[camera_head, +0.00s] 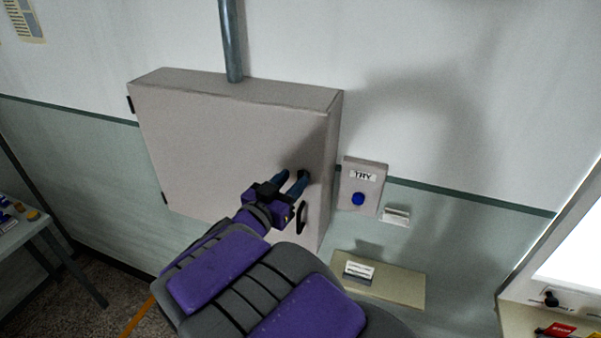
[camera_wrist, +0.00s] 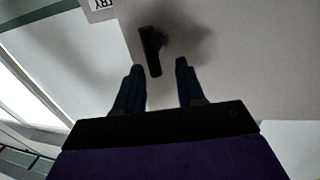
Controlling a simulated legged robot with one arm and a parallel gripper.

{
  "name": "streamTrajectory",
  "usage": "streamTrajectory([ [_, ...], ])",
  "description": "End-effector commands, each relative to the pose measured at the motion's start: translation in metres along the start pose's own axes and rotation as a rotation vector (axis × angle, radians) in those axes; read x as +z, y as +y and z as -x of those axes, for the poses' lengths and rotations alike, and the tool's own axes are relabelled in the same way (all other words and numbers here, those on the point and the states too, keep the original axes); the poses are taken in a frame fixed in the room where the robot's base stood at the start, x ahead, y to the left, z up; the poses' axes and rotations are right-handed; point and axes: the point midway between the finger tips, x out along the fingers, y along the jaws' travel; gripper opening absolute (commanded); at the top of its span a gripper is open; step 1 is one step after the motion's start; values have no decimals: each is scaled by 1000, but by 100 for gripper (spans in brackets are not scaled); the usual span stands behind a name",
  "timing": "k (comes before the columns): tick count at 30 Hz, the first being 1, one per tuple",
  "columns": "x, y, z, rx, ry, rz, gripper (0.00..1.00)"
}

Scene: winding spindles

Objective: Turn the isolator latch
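A black, bar-shaped latch (camera_wrist: 150,52) stands out from the grey cabinet door in the wrist view, tilted slightly from upright. It lies just beyond my fingertips, nearer the left finger. My gripper (camera_wrist: 159,68) is open and empty, with the two dark blue fingers apart. In the head view my gripper (camera_head: 293,180) is at the right part of the cabinet door (camera_head: 220,145), its fingers pointing at the door.
A grey TRY box (camera_head: 374,194) with a blue button (camera_head: 358,199) is on the wall to the right. Below is a beige shelf (camera_head: 400,287). A pipe (camera_head: 231,40) rises from the cabinet. A table (camera_head: 28,232) stands left.

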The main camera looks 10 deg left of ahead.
Motion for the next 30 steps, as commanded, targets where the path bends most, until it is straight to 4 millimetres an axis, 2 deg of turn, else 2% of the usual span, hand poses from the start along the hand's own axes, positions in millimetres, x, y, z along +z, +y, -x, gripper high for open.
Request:
streamTrajectory([
  [13,4,-15,5,5,1,12,41],
  [26,1,-10,4,0,1,4,0],
  [30,2,-12,5,3,2,6,0],
])
